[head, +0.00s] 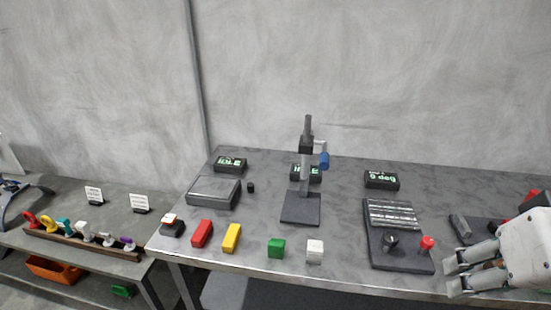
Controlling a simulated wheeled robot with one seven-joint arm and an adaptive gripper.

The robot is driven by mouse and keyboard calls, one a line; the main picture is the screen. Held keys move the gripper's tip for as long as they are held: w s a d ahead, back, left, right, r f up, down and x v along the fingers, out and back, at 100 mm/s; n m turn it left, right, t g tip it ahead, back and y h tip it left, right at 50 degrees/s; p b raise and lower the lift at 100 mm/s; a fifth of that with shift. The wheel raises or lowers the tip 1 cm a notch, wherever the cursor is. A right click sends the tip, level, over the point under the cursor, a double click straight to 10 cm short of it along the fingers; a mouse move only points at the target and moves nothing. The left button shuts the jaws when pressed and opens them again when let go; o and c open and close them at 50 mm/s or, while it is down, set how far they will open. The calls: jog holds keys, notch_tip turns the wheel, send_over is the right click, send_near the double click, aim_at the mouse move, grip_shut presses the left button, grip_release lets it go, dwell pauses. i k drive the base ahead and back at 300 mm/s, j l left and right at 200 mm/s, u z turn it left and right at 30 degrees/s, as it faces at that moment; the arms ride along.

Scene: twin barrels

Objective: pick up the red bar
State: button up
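The red bar (202,233) lies on the grey table near its front left edge, between a small dark block with an orange and white top and a yellow bar (231,237). Nothing covers it. My gripper (455,275) is at the far right, by the table's front edge, well away from the red bar. Its two fingers point left and stand apart, with no object seen between them.
A green cube (276,248) and a white cube (315,251) stand right of the yellow bar. Behind are a grey box (213,191) and a tall stand (303,180). A dark panel with a red knob (427,243) lies near my gripper.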

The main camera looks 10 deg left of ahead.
aim_at(197, 240)
jog(key=u, duration=1.05)
